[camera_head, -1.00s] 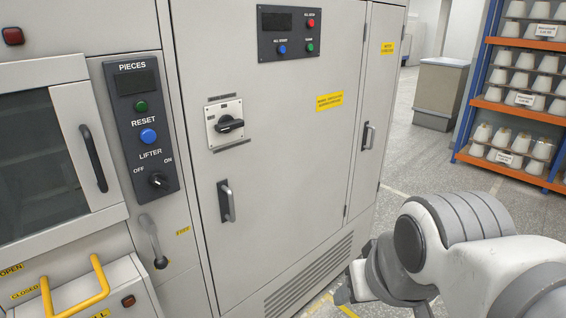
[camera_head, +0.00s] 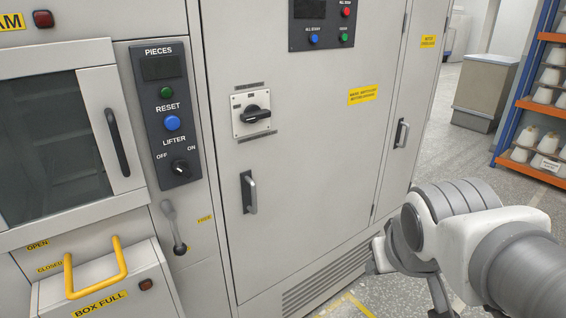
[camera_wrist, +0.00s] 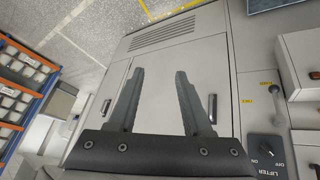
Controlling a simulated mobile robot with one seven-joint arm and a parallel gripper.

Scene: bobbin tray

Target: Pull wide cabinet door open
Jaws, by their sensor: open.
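The wide cabinet door (camera_head: 310,180) is a large light-grey panel in the middle of the head view, and it looks shut. Its vertical grey handle (camera_head: 249,193) is at the door's left side, below a black rotary switch (camera_head: 256,114). In the wrist view the wide door (camera_wrist: 165,105) lies behind my fingers, and its handle (camera_wrist: 212,108) shows just right of the right finger. My gripper (camera_wrist: 159,75) is open with nothing between its fingers. It is apart from the handle; in the head view my arm is at lower right, well right of the handle.
A narrow cabinet door with its own handle (camera_head: 400,133) adjoins on the right. A lever (camera_head: 174,226) and a control panel (camera_head: 166,115) are to the left, above a yellow-handled box (camera_head: 95,268). Bobbin shelves (camera_head: 535,100) stand at far right. Some floor is clear before the cabinet.

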